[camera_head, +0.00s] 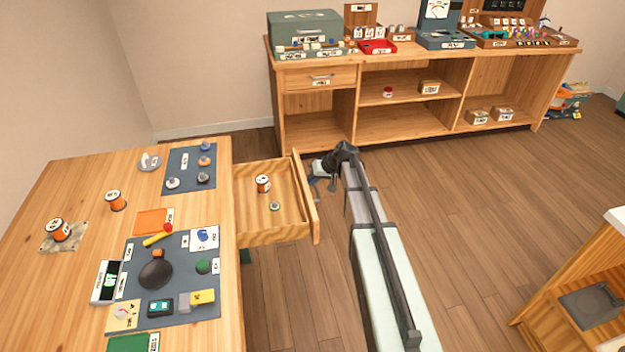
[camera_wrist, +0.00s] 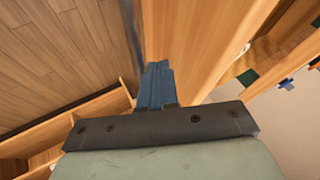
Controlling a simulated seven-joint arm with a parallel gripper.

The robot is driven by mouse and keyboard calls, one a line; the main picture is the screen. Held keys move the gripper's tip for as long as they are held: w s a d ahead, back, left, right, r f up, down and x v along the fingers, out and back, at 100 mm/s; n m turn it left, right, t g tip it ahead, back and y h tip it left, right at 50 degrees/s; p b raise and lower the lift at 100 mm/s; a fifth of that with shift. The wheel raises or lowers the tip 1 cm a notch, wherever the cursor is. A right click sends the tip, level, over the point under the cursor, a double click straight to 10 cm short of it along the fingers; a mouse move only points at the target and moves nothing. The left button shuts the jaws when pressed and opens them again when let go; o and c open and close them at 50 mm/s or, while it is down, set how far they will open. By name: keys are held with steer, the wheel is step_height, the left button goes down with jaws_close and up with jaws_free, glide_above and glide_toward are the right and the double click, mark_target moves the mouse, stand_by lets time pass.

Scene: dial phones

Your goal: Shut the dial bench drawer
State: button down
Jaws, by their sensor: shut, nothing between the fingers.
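The dial bench (camera_head: 60,190) is the wooden table at the left. Its drawer (camera_head: 270,236) is pulled out to the right. A labelled spool (camera_head: 263,183) and a small green round item (camera_head: 275,206) lie in it. The drawer's front panel (camera_head: 307,200) stands upright at its right end. My gripper (camera_head: 319,177) is just right of the panel's far part, on its outer side. In the wrist view the fingers (camera_wrist: 156,85) are together and empty, beside a wooden panel (camera_wrist: 195,45). I cannot tell whether they touch it.
The bench top holds a dark mat (camera_head: 190,310) with several small items, a smaller mat (camera_head: 188,160) and spools. A wooden sideboard (camera_head: 400,120) stands along the back wall. Another wooden cabinet (camera_head: 580,280) is at the lower right. The floor (camera_head: 460,200) between them is clear.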

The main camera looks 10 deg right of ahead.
glide_above(253, 201)
stand_by(0.6)
